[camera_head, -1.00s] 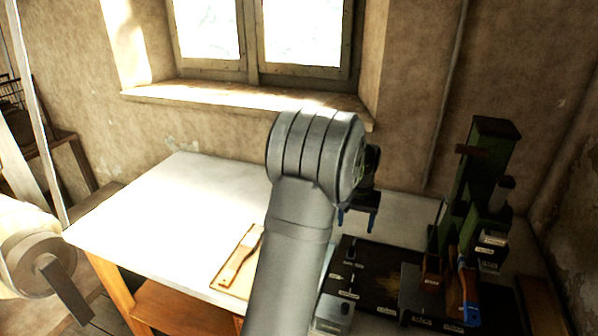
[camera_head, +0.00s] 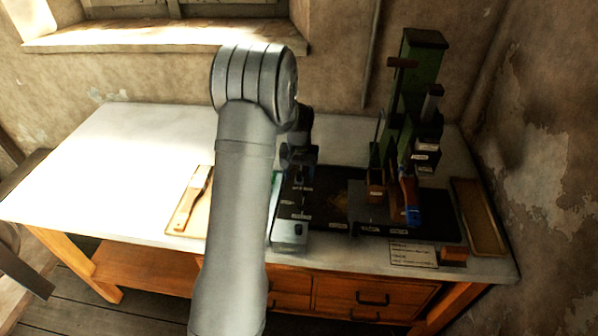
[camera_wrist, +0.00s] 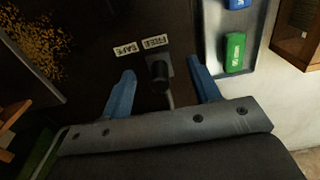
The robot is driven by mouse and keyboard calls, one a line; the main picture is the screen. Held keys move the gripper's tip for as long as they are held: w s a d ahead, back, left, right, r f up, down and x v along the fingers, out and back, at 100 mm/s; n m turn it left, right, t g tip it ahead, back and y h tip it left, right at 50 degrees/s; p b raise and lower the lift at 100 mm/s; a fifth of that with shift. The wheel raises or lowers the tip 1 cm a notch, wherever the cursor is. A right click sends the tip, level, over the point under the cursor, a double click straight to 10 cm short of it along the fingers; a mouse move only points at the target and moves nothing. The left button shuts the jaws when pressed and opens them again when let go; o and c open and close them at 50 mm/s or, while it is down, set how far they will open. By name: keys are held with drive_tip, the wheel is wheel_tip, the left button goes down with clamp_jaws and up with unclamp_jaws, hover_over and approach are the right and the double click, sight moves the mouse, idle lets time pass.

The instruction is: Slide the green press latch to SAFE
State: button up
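The latch (camera_wrist: 160,72) is a small dark knob with a short stem on the dark base plate in the wrist view. Its SAFE label (camera_wrist: 124,49) is at left and its FREE label (camera_wrist: 155,41) is beside the knob, which sits nearer FREE. My gripper (camera_wrist: 161,66) is open, one blue finger on each side of the knob, with gaps visible and no clear contact. The green press (camera_head: 408,95) stands at the right of the table in the head view. My gripper (camera_head: 299,165) is low over the plate's back left corner there, and hides the latch.
A pale tray (camera_head: 289,232) stands left of the dark plate (camera_head: 325,207); the wrist view shows a green block (camera_wrist: 233,52) and a blue block (camera_wrist: 237,3) in it. A brush (camera_head: 192,198) lies on a board further left. The white table's left side is clear.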

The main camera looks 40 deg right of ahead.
drive_tip(key=c, duration=1.1)
drive_tip(key=shift+o, duration=0.2)
drive_tip(key=shift+s+d, duration=1.05)
drive_tip(key=o, duration=1.4)
drive_tip(key=shift+o, duration=0.2)
drive_tip(key=shift+r, duration=0.1)
wheel_tip(320, 180, up, 8)
